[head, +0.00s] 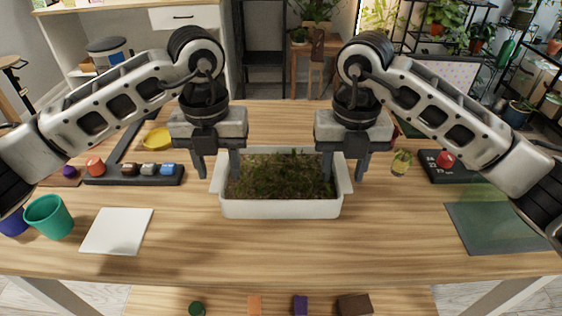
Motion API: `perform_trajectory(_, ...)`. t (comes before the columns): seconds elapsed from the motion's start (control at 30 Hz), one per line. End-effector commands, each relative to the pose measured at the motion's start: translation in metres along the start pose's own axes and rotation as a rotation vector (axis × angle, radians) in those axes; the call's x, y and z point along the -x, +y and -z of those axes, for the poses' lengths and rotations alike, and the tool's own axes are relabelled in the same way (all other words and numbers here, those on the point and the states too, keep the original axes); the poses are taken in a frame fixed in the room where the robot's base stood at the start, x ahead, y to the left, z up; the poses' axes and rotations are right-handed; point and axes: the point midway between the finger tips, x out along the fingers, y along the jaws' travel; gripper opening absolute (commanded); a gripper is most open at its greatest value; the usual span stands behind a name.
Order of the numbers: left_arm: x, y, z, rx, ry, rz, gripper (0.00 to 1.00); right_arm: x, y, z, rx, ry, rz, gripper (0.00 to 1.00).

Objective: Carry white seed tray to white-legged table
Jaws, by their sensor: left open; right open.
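The white seed tray (281,208), filled with dark soil and green growth, stands level on a wooden table (290,258). Pale legs show below that table's front corners; I cannot tell whether it is the white-legged table of the task. My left gripper (219,176) is open at the tray's left end, one finger outside the wall and one over the inside. My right gripper (344,178) is open at the right end in the same way. Both point down and hold nothing. Whether any finger touches the tray cannot be told.
Left of the tray are a white sheet (117,231), a teal cup (48,216), a dark organizer (135,175) and a yellow bowl (157,139). Right are a small glass (401,162), a black pad (452,172) and a green mat (495,227). The table in front of the tray is clear.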

Motion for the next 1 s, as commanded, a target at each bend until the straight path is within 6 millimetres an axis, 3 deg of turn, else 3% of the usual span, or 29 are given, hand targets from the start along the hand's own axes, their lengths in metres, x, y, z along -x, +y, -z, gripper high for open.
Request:
perform_trajectory(0.5, 0.099, 0.000, -0.001, 0.001, -0.004, -0.001, 0.42, 0.000, 0.000, 0.000, 0.000, 0.000, 0.000, 0.42)
perform_trajectory(0.77, 0.114, 0.000, 0.000, 0.000, 0.000, 0.000, 0.42, 0.007, 0.000, -0.001, 0.000, -0.002, -0.001, 0.42)
perform_trajectory(1.0, 0.114, 0.000, 0.000, 0.000, 0.000, 0.000, 0.42, 0.053, 0.000, -0.001, 0.000, -0.006, -0.001, 0.42)
